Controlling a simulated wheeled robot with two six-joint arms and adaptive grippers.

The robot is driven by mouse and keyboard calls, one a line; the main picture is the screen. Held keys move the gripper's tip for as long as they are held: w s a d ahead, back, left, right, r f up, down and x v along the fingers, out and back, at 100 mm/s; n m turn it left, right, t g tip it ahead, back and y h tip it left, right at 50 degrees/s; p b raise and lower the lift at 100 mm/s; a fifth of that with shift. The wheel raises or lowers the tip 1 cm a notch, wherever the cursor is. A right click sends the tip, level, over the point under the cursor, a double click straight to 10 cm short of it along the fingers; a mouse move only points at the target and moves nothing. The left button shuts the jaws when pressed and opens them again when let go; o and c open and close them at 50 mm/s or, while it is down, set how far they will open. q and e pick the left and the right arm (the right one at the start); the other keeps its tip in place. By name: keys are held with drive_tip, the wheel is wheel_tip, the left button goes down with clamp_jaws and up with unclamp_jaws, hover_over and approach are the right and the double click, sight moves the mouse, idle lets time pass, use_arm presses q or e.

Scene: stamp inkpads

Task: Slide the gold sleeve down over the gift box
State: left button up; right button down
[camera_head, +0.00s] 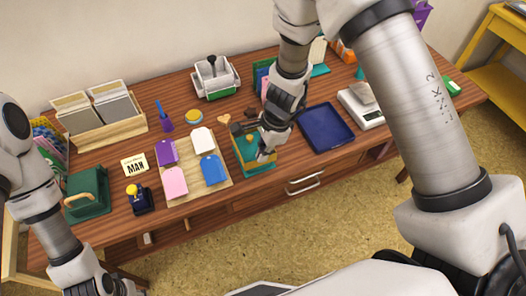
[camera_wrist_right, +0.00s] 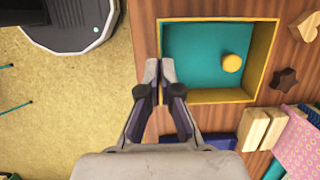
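The gold sleeve (camera_wrist_right: 253,62) is a square open frame in the right wrist view, its walls standing around the teal top of the gift box (camera_wrist_right: 195,50), which lies lower inside. A round yellow knob (camera_wrist_right: 232,63) sits on that teal top. In the head view the teal-and-gold gift box (camera_head: 254,170) stands near the table's front edge, partly covered by my right gripper (camera_head: 265,155). In the wrist view my right gripper (camera_wrist_right: 161,70) has its fingertips close together, astride the sleeve's left wall. My left gripper (camera_head: 108,287) is low at the left, its fingers unclear.
A wooden board (camera_head: 195,178) with coloured tags lies left of the box. A blue tray (camera_head: 326,128) lies to the right, with a white scale (camera_head: 362,108) beyond. A wooden heart (camera_wrist_right: 305,26) and a dark star (camera_wrist_right: 285,79) lie close to the box.

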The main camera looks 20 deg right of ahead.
drive_tip(key=shift+b+x, duration=0.7)
drive_tip(key=shift+x, duration=0.1)
idle(0.8)
drive_tip(key=c, duration=1.8)
unclamp_jaws()
drive_tip(key=shift+d, duration=0.2)
drive_tip(key=o, duration=0.6)
drive_tip(key=shift+c, duration=0.2)
drive_tip(key=p+v, duration=0.2)
drive_tip(key=a+p+v, duration=0.1)
drive_tip(key=p+v, duration=0.3)
drive_tip(key=shift+a+r, duration=0.25)
drive_tip(key=shift+r, duration=0.35)
drive_tip(key=shift+f, duration=0.1)
